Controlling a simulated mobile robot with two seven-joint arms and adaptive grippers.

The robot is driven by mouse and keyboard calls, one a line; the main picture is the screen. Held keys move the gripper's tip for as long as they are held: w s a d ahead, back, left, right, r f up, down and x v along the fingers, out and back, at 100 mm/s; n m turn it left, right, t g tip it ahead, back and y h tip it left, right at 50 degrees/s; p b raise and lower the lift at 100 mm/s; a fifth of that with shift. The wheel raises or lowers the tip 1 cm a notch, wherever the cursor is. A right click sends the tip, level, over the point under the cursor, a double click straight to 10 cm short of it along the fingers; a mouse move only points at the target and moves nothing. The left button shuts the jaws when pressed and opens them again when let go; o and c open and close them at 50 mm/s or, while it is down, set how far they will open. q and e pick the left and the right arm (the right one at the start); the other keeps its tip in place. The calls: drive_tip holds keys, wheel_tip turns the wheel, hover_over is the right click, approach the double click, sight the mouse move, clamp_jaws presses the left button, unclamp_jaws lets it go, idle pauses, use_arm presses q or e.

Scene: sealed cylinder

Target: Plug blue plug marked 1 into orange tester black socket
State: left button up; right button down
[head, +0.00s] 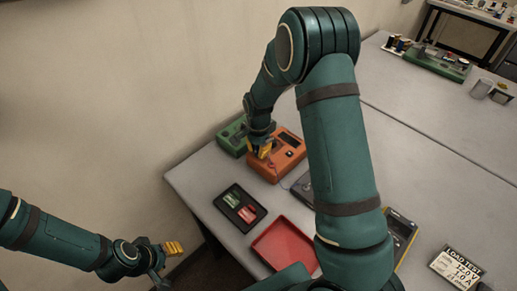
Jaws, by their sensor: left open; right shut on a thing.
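The orange tester (290,146) sits near the table's left edge, with a small dark display on its top. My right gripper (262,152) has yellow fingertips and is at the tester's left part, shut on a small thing. The arm and fingers hide what it holds, so I cannot make out the blue plug or its mark. The black socket is also hidden, and I cannot tell whether the held thing touches the tester. My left gripper (172,249) is open and empty, low at the left, off the table.
A green device (232,139) stands beside the tester. In front are a black tray (224,210) with green and red items and an empty red tray (284,244). A yellow-black meter (403,232) and a load test sign (457,268) are at right. The right tabletop is mostly clear.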

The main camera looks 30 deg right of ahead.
drive_tip(key=c, duration=1)
unclamp_jaws()
wheel_tip(320, 180, up, 12)
drive_tip(key=shift+f, duration=0.1)
